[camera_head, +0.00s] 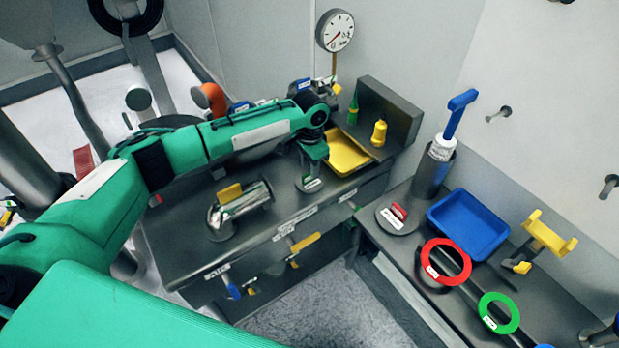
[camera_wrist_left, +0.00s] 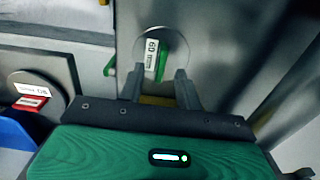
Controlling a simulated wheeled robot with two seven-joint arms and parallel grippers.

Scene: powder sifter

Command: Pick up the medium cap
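A round grey cap (camera_head: 310,184) with a white label lies on the left dark bench, below my left gripper (camera_head: 314,158). In the left wrist view this grey disc (camera_wrist_left: 174,43) has a green handle and a label that seems to read 60. My left gripper (camera_wrist_left: 159,80) is open and empty, its two fingers apart just short of the handle. A second grey cap (camera_head: 392,221) has a red handle and shows in the left wrist view too (camera_wrist_left: 48,83). A shiny metal piece with a yellow handle (camera_head: 231,192) lies further left. My right gripper is not in view.
A yellow tray (camera_head: 347,150) stands close behind the gripper, beside a dark upright block (camera_head: 391,108). A blue tray (camera_head: 468,222), a red ring (camera_head: 446,261) and a green ring (camera_head: 499,312) are on the right bench.

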